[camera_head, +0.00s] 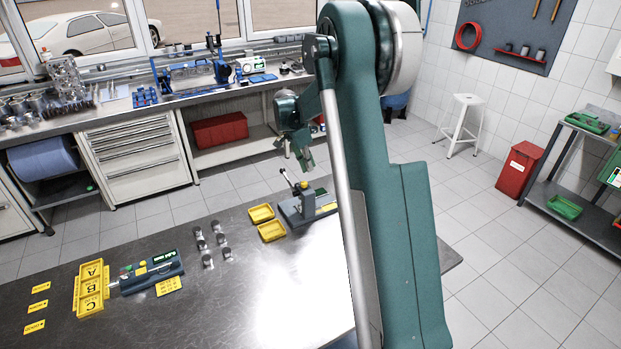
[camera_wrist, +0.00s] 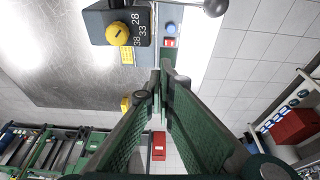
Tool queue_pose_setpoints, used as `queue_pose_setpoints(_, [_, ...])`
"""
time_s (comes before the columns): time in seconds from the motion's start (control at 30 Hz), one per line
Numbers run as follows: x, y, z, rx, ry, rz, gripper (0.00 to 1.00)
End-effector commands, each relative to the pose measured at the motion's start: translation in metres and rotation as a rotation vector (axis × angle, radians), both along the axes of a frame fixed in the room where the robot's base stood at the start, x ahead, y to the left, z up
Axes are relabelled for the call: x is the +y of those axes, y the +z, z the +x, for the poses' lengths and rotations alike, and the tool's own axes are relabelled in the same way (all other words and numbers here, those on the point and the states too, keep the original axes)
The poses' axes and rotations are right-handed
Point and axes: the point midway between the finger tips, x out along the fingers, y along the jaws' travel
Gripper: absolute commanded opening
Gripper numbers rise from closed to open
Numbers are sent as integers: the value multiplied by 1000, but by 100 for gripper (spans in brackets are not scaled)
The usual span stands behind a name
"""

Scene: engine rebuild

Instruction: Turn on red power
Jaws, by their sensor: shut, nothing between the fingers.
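A grey bench device (camera_head: 308,208) with a lever stands at the far edge of the metal table. In the wrist view its yellow knob (camera_wrist: 121,29) sits beside the numbers 28, 33 and 38. A small red switch (camera_wrist: 169,43) and a round blue button (camera_wrist: 170,28) lie to the right of the knob. I cannot tell whether the switch is on or off. My gripper (camera_head: 306,164) is above the device in the head view. In the wrist view my gripper (camera_wrist: 163,72) is shut and empty, its tips below the red switch in the picture and apparently apart from it.
Yellow trays (camera_head: 271,231) stand left of the device, with several small metal cylinders (camera_head: 208,258) farther left. Another device (camera_head: 150,271) sits beside a yellow lettered tray (camera_head: 79,303). A ball-ended lever (camera_wrist: 215,7) rises near the switch.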

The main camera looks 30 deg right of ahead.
Motion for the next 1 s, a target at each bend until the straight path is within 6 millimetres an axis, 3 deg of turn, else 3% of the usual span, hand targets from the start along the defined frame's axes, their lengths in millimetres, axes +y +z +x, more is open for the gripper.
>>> queue_pose_setpoints(0.63, [-1,4,8,-73,0,1,0])
queue_pose_setpoints(1.0, [-10,-24,9,-73,-1,1,0])
